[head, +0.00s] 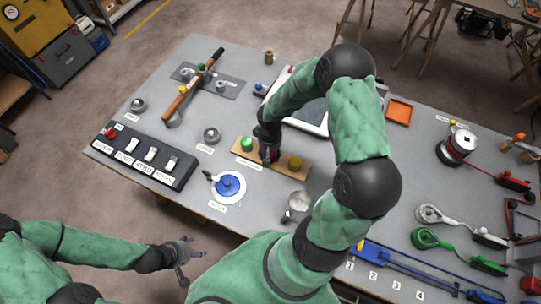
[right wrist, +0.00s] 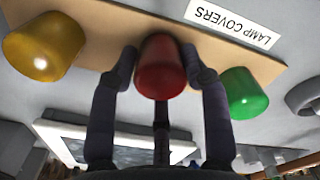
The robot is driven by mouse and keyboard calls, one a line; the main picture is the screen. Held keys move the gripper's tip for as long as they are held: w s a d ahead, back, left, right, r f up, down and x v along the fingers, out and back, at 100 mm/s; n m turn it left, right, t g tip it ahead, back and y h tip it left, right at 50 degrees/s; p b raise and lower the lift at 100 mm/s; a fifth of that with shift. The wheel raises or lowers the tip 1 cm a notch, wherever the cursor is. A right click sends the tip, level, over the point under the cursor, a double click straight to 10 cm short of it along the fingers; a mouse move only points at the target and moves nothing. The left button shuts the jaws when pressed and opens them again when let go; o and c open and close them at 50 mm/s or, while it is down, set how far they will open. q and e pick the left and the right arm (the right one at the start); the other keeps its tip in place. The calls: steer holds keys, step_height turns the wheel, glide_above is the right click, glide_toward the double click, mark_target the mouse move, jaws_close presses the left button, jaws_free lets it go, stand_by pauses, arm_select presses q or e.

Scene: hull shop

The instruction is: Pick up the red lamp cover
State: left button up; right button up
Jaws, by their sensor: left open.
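The red lamp cover (right wrist: 161,68) stands on a tan board labelled LAMP COVERS, between the yellow and green covers. In the head view my right gripper (head: 268,153) covers most of it, leaving a small red patch. In the right wrist view my right gripper (right wrist: 159,62) has fingers on both sides of the red cover, close against it. I cannot tell whether they press on it. The cover looks upright and at board level. My left gripper (head: 183,262) is open and empty, off the table's front edge at lower left.
The green cover (head: 246,144) and yellow cover (head: 295,163) flank the red one closely on the board (head: 246,158). A metal cup (head: 299,203) and a blue-topped round item (head: 229,186) stand in front. A switch panel (head: 147,157) lies left. Cable reels and tools fill the right side.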

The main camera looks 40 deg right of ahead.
steer(key=shift+c, duration=0.9)
steer(key=shift+r, duration=0.55)
step_height(320, 180, up, 2)
steer(key=shift+r+p, duration=0.25)
steer(key=shift+p, duration=0.25)
steer(key=shift+s+a+r+p, duration=0.2)
steer(key=shift+s+a+r, duration=0.15)
steer(key=shift+a+r, duration=1.6)
steer(key=shift+s+a+r+p, duration=0.25)
steer(key=shift+a+r, duration=0.95)
steer(key=shift+a, duration=1.5)
steer(key=shift+s+a+r+p, duration=0.15)
steer(key=shift+s+a+r, duration=0.25)
steer(key=shift+a+r, duration=1.55)
steer(key=shift+a+f, duration=0.35)
steer(key=shift+f, duration=0.1)
